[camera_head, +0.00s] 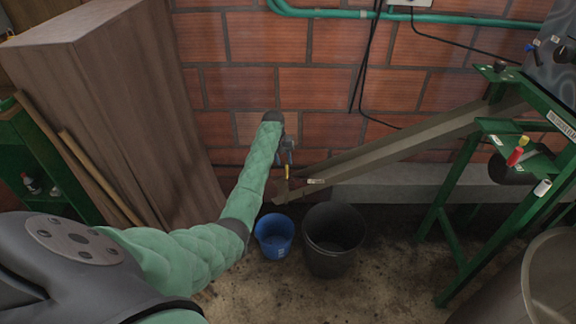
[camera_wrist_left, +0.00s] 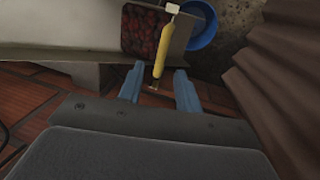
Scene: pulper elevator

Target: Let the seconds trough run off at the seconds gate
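The seconds trough (camera_head: 400,145) slopes down from the green frame at right to its low end by the wall. A yellow gate handle (camera_head: 287,172) stands at that low end; it also shows in the left wrist view (camera_wrist_left: 161,50). Red fruit (camera_wrist_left: 144,28) lies in the trough's end behind the handle. My left gripper (camera_head: 288,152) is at the handle. In the wrist view its blue fingers (camera_wrist_left: 158,84) are open, one on each side of the handle's end, with gaps visible. My right gripper is not in view.
A blue bucket (camera_head: 274,236) stands on the floor near the trough's low end, with a larger black bucket (camera_head: 333,240) to its right. The green frame (camera_head: 450,195) and a round vessel (camera_head: 550,280) are at right.

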